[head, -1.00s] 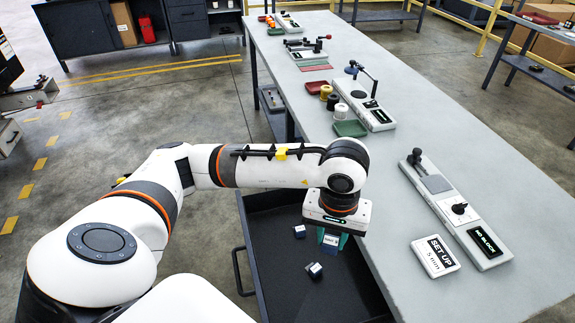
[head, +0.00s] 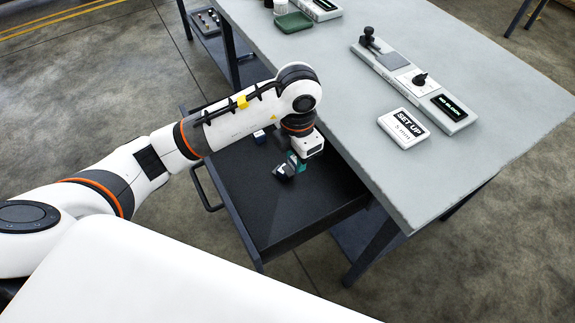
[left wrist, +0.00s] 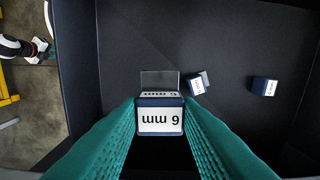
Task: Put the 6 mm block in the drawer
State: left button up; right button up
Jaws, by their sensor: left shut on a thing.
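The 6 mm block (left wrist: 160,119) is held between the teal fingers of my left gripper (left wrist: 160,125), its white label facing the wrist camera upside down. In the head view my left gripper (head: 293,162) is inside the open dark drawer (head: 310,212), low over its floor. I cannot tell whether the held block touches the floor. Two other small labelled blocks lie in the drawer, one nearer (left wrist: 197,84) and one farther to the right (left wrist: 263,86). Dark blocks overlap by the fingertips in the head view.
The grey workbench (head: 440,160) stands right of the drawer. On it are a gauge fixture with a dark display (head: 450,107), a "SET UP 5 mm" sign (head: 403,128) and a green tray (head: 294,22). The drawer's front half is clear.

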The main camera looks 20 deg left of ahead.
pick_arm(q)
jog(key=f+n, duration=0.1)
jog(key=f+n+b, duration=0.1)
jog(key=n, duration=0.1)
jog(key=shift+w+d+f+n, duration=0.2)
jog(key=shift+d+f+n, duration=0.05)
jog(key=shift+d+n, duration=0.05)
send_near(297, 194)
notch_tip(297, 194, down, 5)
jog(key=shift+w+f, duration=0.1)
jog(key=shift+w, duration=0.05)
jog(key=shift+f, duration=0.15)
jog(key=o, duration=1)
notch_tip(297, 194, up, 12)
jog(key=shift+r, duration=0.15)
